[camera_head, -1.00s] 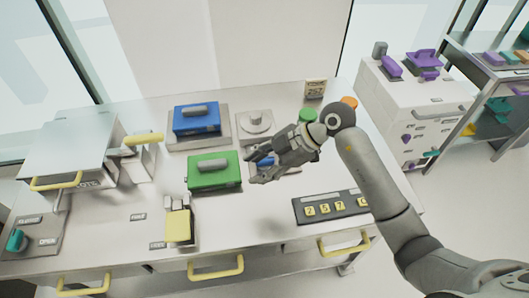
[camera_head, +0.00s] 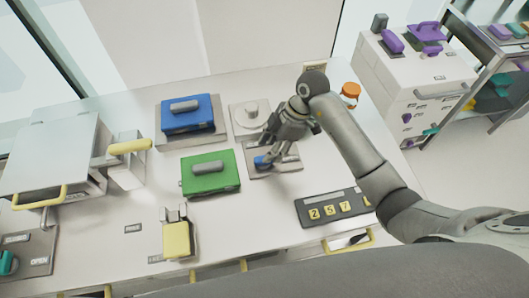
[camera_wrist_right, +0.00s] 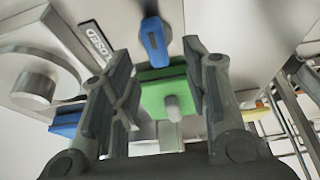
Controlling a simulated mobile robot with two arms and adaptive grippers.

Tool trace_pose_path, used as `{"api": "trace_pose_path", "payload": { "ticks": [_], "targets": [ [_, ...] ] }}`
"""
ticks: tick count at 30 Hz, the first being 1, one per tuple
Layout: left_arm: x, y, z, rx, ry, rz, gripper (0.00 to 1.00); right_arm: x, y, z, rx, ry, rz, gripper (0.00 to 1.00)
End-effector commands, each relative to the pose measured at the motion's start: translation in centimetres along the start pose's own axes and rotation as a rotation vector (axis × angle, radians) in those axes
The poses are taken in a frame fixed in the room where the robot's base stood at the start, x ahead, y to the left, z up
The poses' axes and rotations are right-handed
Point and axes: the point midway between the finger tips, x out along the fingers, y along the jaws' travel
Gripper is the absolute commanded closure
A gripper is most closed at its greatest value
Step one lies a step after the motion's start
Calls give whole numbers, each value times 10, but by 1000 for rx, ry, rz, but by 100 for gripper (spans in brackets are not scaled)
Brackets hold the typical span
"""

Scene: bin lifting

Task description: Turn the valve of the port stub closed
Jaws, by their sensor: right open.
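The port stub's valve has a blue handle (camera_head: 262,162) on a grey base plate (camera_head: 285,170), right of the green box. My right gripper (camera_head: 276,157) is open just above and around that spot, pointing down, and partly hides the valve. In the right wrist view, the blue handle (camera_wrist_right: 153,42) stands between and just beyond the two open fingertips (camera_wrist_right: 157,65). A "CLOSED" label (camera_wrist_right: 97,42) lies to its left. I cannot tell whether a finger touches the handle. My left gripper is not in view.
A green box (camera_head: 210,187) and a blue box (camera_head: 187,127) with grey handles stand left of the valve. A round grey knob piece (camera_head: 251,114) is close behind. A keypad panel (camera_head: 312,214) lies in front right. An orange-capped jar (camera_head: 350,92) stands behind right.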

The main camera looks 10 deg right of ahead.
Motion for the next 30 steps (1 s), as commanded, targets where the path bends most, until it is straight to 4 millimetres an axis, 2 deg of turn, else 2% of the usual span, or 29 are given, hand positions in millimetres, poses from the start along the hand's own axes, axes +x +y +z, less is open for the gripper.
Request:
{"api": "trace_pose_path", "payload": {
  "ticks": [2,5,9,14,20,23,30],
  "targets": [
    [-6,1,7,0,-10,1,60,15,-1,-1,3,2,-5,57],
    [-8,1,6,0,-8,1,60,30,0,-1,2,1,-3,57],
    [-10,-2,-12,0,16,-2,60,45,0,-1,1,2,-1,57],
    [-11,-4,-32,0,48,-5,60,52,0,0,0,0,0,57],
    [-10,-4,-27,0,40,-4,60,52,0,0,0,0,1,57],
    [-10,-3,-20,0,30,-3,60,52,0,0,0,0,1,67],
    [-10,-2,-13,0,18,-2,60,52,0,0,0,0,1,98]
  ]
}}
